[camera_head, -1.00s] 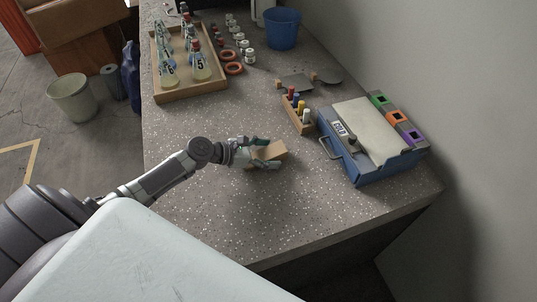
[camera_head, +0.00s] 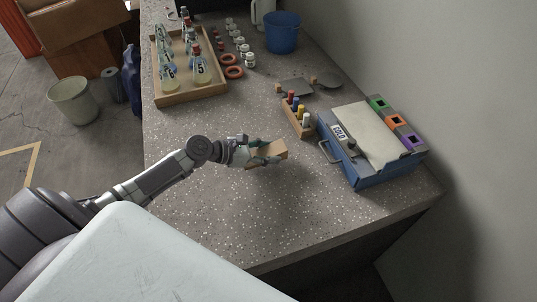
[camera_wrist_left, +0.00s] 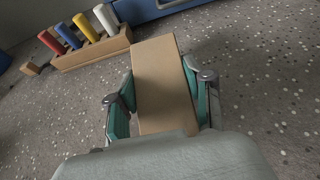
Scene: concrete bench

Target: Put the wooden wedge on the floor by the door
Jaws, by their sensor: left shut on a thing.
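The wooden wedge (camera_head: 274,150) is a tan block at the middle of the speckled bench top. My left gripper (camera_head: 264,152) is shut on it, with a finger on each side. In the left wrist view the wedge (camera_wrist_left: 163,85) sticks out forward between the teal finger pads of the gripper (camera_wrist_left: 160,106). It appears held a little above the bench, though the gap is hard to judge. My right gripper is not in view. No door shows in these frames.
A wooden marker block (camera_head: 297,119) and a blue case (camera_head: 375,177) stand right of the wedge. A wooden tray of flasks (camera_head: 186,97) is at the back left. Bare floor (camera_head: 62,150) lies left of the bench, with a pale bin (camera_head: 74,102) on it.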

